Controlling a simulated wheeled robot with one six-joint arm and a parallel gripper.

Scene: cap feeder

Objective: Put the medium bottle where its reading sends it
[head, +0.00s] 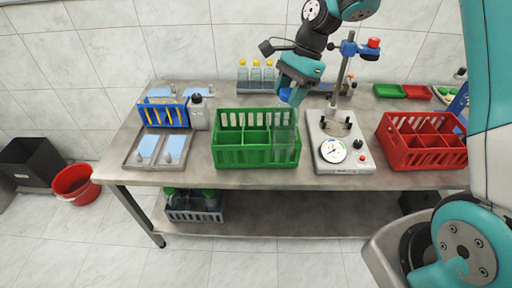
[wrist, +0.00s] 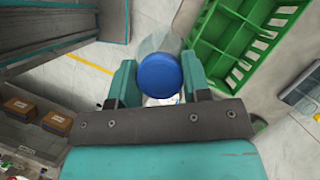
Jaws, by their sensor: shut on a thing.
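My gripper (head: 293,92) is shut on a clear bottle (head: 285,132) with a blue cap (wrist: 160,74). The bottle hangs upright below the jaws, and in the head view it overlaps the right end of the green crate (head: 228,158). I cannot tell whether it is inside the crate or in front of it. In the wrist view the green crate (wrist: 208,50) lies to the right of the bottle. The gauge stand (head: 318,160) with a round dial (head: 332,151) stands right of the green crate; the dial's reading is too small to tell.
A red divided crate (head: 392,152) stands at the table's right. A blue rack (head: 148,116) and a grey tray (head: 134,160) are at the left. Several yellow-capped bottles (head: 256,76) stand at the back. Small green and red trays (head: 388,90) lie at the back right.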

